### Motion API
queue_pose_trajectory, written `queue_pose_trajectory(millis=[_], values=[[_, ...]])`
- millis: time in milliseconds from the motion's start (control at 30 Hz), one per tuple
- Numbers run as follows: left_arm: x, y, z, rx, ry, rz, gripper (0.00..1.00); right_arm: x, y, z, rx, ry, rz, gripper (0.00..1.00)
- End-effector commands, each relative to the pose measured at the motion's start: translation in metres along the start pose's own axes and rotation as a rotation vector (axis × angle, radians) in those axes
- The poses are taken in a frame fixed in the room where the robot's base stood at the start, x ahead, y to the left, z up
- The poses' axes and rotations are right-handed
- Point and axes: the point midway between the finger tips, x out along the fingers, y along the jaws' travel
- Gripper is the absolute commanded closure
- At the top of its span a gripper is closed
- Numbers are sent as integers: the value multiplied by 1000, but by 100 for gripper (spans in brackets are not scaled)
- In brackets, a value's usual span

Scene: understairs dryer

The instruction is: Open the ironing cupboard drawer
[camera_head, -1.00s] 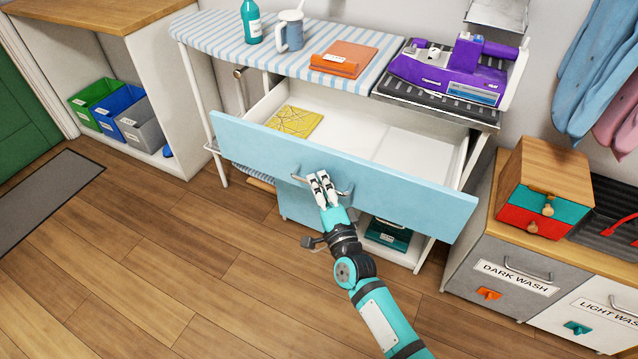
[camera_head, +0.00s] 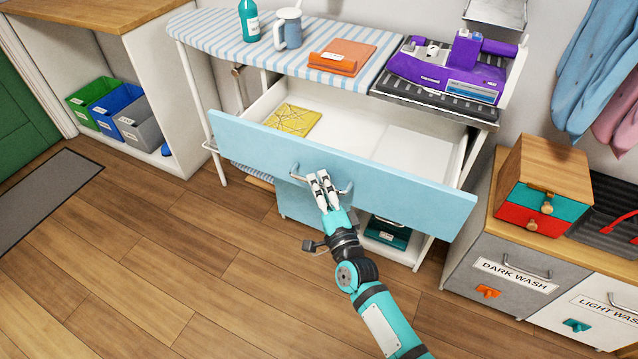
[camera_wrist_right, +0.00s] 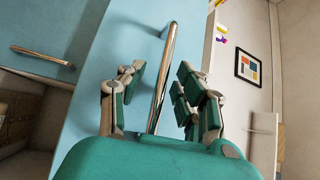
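The ironing cupboard drawer (camera_head: 400,190) has a wide light-blue front and stands pulled well out from under the striped ironing board (camera_head: 225,40). Its white inside shows, with a yellow patterned item (camera_head: 292,120) lying at the left. My right gripper (camera_head: 321,178) is at the metal bar handle (camera_head: 295,172) on the drawer front. In the right wrist view the handle bar (camera_wrist_right: 168,60) runs between the fingers of my right gripper (camera_wrist_right: 160,95), with visible gaps on both sides. The fingers are apart and not clamped on the bar. My left gripper is out of view.
A purple iron (camera_head: 450,68), an orange item (camera_head: 342,57), a mug (camera_head: 288,30) and a teal bottle (camera_head: 250,22) stand on top. Laundry units (camera_head: 505,275) stand close at the right. The wooden floor (camera_head: 180,270) in front is clear.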

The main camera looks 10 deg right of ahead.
Motion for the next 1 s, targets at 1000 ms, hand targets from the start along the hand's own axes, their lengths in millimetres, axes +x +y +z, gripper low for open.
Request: queue_pose_trajectory(millis=[1000], values=[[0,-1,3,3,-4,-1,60,-110,1,0,-1,0,4,66]])
